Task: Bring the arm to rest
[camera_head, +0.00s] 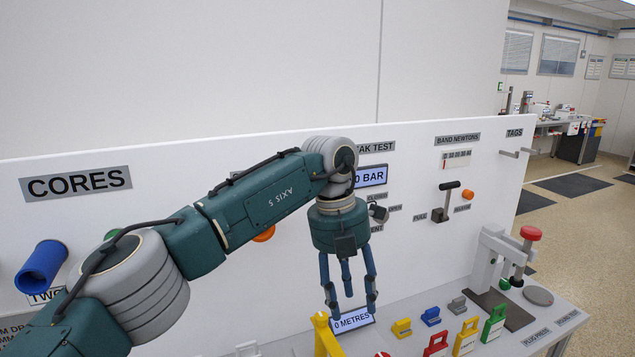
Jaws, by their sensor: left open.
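My left arm comes in from the lower left and reaches across the white panel (120,215). Its left gripper (350,300) hangs with its blue fingers pointing down and spread apart, with nothing seen between them. The fingertips are in front of the display reading "0 METRES" (352,322) and partly cover it. The arm hides part of the panel, including some of the leak test labels. My right gripper is not in the view.
A yellow post (324,337) stands close to the fingertips. Right of it are several coloured tags and blocks, including a green tag (494,324), and a press with a red knob (530,233). A blue cylinder (41,267) juts from the panel at left. Open floor lies at far right.

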